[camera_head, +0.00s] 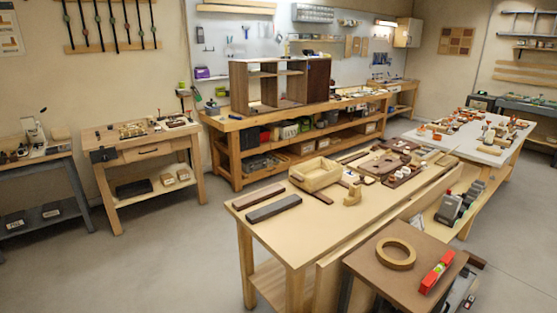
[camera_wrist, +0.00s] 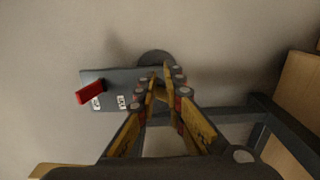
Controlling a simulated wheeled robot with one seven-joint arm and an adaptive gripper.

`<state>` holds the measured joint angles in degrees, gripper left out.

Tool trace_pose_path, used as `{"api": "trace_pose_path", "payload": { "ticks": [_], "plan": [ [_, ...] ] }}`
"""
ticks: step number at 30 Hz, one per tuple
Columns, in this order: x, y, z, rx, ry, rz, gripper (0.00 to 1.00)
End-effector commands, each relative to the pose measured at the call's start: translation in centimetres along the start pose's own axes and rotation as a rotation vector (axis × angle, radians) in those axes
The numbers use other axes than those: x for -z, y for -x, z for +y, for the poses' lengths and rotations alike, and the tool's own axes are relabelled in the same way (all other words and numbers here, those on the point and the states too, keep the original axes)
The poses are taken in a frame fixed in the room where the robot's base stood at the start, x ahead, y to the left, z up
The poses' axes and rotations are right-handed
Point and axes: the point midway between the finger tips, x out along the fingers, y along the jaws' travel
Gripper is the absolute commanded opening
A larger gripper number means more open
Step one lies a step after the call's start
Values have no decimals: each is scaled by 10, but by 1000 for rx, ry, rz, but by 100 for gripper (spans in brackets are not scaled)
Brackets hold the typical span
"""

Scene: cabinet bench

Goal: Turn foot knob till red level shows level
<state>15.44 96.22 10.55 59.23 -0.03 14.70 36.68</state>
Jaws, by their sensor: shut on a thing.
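A red level (camera_head: 437,271) lies on the brown top of a small stand (camera_head: 378,270) at the lower right of the head view. Its bubble is too small to read. In the wrist view my gripper (camera_wrist: 164,76) points at a dark round foot knob (camera_wrist: 154,57) and is shut on it. The fingertips cover part of the knob, so the exact contact is hidden. A grey plate (camera_wrist: 107,78) with white labels and a red pointer (camera_wrist: 90,91) is left of the fingers.
A tan ring (camera_head: 396,253) lies beside the level. A long workbench (camera_head: 300,230) with wooden parts stands behind the stand. In the wrist view, a dark frame bar (camera_wrist: 282,125) and a wooden panel (camera_wrist: 300,90) are close on the right. Bare floor (camera_head: 170,260) is open at left.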

Motion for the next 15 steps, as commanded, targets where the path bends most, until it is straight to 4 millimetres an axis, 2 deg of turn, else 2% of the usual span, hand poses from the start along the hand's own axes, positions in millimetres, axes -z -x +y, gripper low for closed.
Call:
{"api": "trace_pose_path", "payload": {
  "ticks": [1, 7, 15],
  "plan": [
    [16, 8, -12, 21, 1, 29, 0],
    [15, 14, -13, 22, 0, 30, 0],
    [8, 40, -9, 16, 0, 21, 0]
  ]
}}
